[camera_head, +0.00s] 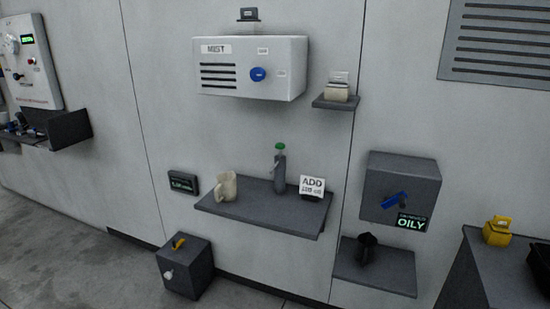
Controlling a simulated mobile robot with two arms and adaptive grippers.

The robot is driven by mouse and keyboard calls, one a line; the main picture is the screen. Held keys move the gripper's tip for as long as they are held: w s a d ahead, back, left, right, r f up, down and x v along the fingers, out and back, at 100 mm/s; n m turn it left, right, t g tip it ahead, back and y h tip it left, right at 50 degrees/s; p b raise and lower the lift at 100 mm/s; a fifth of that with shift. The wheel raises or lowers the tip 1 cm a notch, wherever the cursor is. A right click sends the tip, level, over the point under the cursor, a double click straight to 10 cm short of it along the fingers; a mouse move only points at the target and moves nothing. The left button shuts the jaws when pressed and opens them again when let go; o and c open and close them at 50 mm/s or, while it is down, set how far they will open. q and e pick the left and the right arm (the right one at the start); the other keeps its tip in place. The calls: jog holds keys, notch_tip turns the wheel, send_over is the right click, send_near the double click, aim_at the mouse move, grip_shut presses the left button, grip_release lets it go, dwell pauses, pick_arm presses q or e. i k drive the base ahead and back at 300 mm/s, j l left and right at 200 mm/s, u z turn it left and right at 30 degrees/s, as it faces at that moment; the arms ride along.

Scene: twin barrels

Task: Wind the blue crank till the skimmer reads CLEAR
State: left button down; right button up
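The blue crank (395,201) sits on the front of a dark grey wall box (400,180) at the right. The skimmer's small display (411,222), at the lower right of that box, reads OILY in green letters. The crank's handle slants, with its right end a little higher. Nothing touches the crank. Neither of my grippers shows in the head view.
A shelf with a dark jug (367,248) is below the crank box. A yellow container (497,231) stands at the right.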

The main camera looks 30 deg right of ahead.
aim_at(400, 198)
jog(key=z, duration=1.75)
